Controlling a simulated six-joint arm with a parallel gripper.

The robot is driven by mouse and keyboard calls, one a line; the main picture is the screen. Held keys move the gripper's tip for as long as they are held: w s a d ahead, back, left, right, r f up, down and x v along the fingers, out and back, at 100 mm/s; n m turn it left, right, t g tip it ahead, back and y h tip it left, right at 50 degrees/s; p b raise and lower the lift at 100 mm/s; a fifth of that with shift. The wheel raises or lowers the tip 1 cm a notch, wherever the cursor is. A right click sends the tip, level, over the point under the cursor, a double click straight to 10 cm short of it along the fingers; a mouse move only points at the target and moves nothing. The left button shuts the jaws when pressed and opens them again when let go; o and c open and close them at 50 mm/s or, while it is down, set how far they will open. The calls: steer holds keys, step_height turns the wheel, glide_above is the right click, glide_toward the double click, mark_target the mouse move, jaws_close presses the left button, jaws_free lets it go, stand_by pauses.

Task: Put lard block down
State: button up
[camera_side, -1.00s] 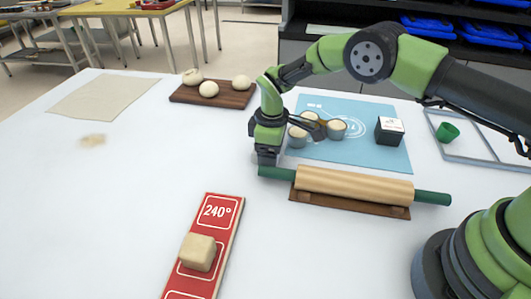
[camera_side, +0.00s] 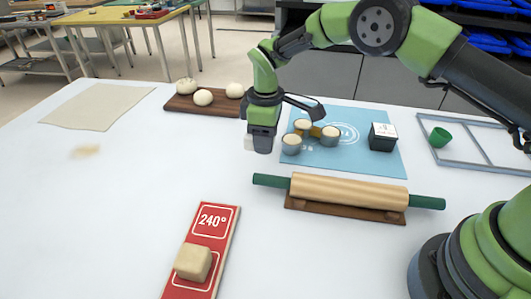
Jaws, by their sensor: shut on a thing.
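My gripper (camera_side: 262,142) points down in the air behind the left end of the rolling pin. It is shut on a small whitish block, the lard block (camera_side: 249,143), of which only a part shows at the gripper's left side. The rest is hidden by the gripper. A beige cube (camera_side: 193,262) sits on a red board (camera_side: 212,220) marked 240° at the front, well apart from my gripper.
A rolling pin (camera_side: 345,190) with green handles lies on a brown stand. Several small cups (camera_side: 330,136) and a dark box (camera_side: 383,137) are on a blue mat (camera_side: 355,160). A brown board (camera_side: 197,107) holds dough balls. The table's left middle is largely clear.

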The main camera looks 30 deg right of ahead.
step_height(320, 180, up, 4)
steer(key=shift+f, duration=0.15)
steer(key=shift+d, duration=0.25)
steer(key=s+d, duration=0.3)
steer(key=d, duration=0.9)
glide_above(418, 183)
step_height(418, 183, down, 4)
steer(key=shift+r, duration=0.2)
steer(key=shift+d+f, duration=0.1)
steer(key=shift+f, duration=2.55)
steer(key=shift+f, duration=0.45)
